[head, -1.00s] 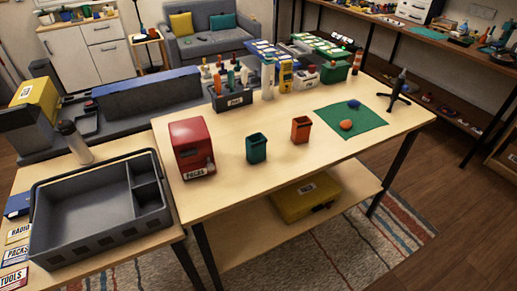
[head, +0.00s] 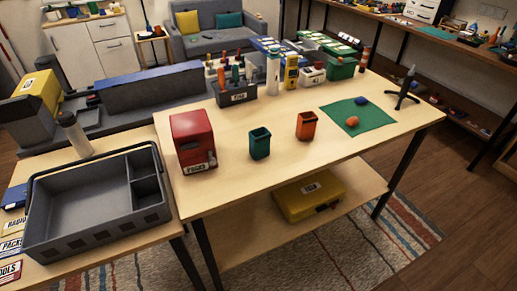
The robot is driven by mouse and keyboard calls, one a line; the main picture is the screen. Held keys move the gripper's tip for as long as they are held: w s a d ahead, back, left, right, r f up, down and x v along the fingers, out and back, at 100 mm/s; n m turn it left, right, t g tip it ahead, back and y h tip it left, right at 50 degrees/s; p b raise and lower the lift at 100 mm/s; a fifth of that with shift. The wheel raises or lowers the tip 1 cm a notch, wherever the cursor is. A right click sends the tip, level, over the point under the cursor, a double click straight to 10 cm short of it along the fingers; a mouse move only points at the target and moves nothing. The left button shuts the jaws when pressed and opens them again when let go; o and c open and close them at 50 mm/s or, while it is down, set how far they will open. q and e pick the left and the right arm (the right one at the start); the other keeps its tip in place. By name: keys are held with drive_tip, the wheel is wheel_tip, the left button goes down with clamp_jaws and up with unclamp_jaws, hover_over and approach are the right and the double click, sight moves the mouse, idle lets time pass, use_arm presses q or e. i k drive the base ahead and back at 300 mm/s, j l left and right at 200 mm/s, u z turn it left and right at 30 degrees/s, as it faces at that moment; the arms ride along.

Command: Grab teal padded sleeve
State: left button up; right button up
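The teal padded sleeve (head: 260,143) stands upright on the wooden table, with an open top. It is between the red box (head: 193,141) labelled PACKS on its left and an orange sleeve (head: 306,125) of like shape on its right. It stands apart from both. Neither of my grippers shows in the head view.
A green mat (head: 372,122) with an orange and a blue lump lies right of the sleeves. A dark holder with tools (head: 238,93) and bottles stand behind. A grey divided tray (head: 85,213) is at lower left. The table front is clear.

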sight(260, 147)
drive_tip(key=i+l+u, duration=0.25)
drive_tip(key=l, duration=0.15)
drive_tip(key=i+l+u, duration=0.1)
drive_tip(key=l+u, duration=0.2)
drive_tip(key=l, duration=0.15)
drive_tip(key=i+l+u, duration=0.1)
drive_tip(key=l+u, duration=0.15)
drive_tip(key=l, duration=0.2)
drive_tip(key=l+u, duration=0.3)
drive_tip(key=l, duration=0.2)
